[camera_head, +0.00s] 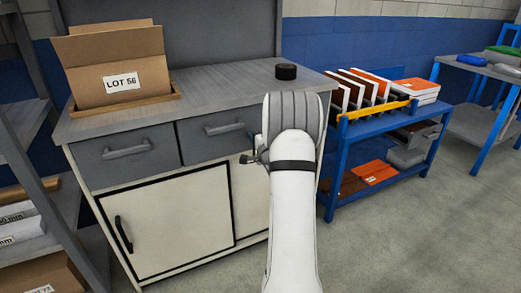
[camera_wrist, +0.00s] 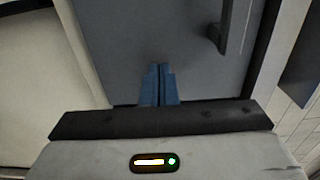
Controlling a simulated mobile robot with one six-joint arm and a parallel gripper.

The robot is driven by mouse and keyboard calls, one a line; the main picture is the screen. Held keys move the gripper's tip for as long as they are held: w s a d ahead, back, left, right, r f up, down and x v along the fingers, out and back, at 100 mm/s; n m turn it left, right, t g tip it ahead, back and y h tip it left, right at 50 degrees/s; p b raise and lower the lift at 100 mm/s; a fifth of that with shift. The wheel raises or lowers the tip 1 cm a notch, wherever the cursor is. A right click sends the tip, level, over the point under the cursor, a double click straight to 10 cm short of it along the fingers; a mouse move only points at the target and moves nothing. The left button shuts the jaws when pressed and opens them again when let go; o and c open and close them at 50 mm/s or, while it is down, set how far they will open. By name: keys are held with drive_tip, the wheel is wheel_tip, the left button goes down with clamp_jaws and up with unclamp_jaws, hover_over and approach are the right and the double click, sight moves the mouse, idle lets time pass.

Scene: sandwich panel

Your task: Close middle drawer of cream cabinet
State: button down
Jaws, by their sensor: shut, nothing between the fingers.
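The cream cabinet (camera_head: 250,195) has a grey worktop and grey drawer fronts in a row under it. The left drawer (camera_head: 150,150) looks flush. The drawer to its right, apparently the middle one (camera_head: 195,147), has a bar handle and looks flush or nearly so; my arm covers its right end and whatever lies beyond. In the wrist view, my gripper (camera_wrist: 158,86) has its blue fingers together and empty. They point at a grey panel (camera_wrist: 135,40) with a dark bar handle to their right. I cannot tell whether the fingertips touch it. The head view mostly hides my gripper.
A cardboard box labelled LOT 56 (camera_head: 118,75) and a black round object (camera_head: 286,71) stand on the worktop. A blue trolley (camera_head: 333,190) with books is close on the right. A shelf rack (camera_head: 38,160) stands at the left. The floor at the right front is clear.

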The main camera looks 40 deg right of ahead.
drive_tip(key=s+a+p, duration=0.1)
drive_tip(key=s+a, duration=0.1)
drive_tip(key=s, duration=1.1)
drive_tip(key=shift+a+p, duration=0.35)
